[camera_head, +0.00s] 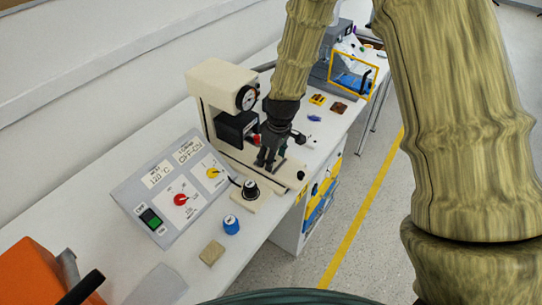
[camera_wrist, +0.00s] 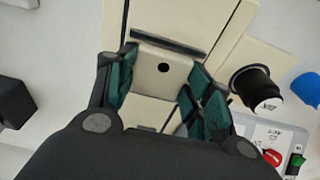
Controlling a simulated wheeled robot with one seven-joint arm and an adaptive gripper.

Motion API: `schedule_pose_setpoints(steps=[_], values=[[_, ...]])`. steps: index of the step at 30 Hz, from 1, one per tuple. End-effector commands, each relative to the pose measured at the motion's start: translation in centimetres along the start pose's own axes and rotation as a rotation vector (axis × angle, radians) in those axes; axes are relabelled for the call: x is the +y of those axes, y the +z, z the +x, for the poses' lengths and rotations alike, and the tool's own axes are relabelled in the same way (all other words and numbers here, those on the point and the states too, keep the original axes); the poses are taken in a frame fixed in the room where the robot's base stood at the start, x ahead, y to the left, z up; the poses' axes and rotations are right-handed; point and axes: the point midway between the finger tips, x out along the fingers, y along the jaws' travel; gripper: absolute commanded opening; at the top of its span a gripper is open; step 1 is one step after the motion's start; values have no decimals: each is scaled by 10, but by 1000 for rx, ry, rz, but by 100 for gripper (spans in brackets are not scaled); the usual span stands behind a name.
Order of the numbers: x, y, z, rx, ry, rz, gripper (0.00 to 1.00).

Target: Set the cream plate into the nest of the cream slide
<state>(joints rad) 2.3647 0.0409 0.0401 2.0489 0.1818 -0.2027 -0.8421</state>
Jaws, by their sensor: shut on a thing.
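My gripper (camera_head: 268,157) is over the slide in front of the cream press. In the wrist view its teal finger pads (camera_wrist: 160,78) are on both sides of the cream plate (camera_wrist: 148,72), shut on it. The plate has a dark round hole near its middle. The cream slide (camera_head: 290,175) runs out from under the press, and its cream surface shows beyond the plate in the wrist view (camera_wrist: 172,18). A dark edge lies just beyond the plate. The fingers hide the plate in the head view, and I cannot tell whether it touches the nest.
The cream press (camera_head: 222,80) with a dial stands behind. A control panel (camera_head: 178,190) with red and yellow knobs is at left. A black knob on a cream base (camera_head: 250,190), a blue knob (camera_head: 231,225) and a tan block (camera_head: 211,252) stand in front.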

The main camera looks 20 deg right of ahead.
Motion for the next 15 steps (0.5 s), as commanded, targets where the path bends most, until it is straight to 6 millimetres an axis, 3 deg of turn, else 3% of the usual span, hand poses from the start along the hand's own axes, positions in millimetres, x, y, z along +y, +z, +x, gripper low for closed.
schedule_pose_setpoints(steps=[4,5,8,15], values=[[0,1,4,-1,-1,0,28],[0,1,4,-1,-1,0,55],[0,1,4,-1,-1,0,73],[0,1,4,-1,0,0,73]])
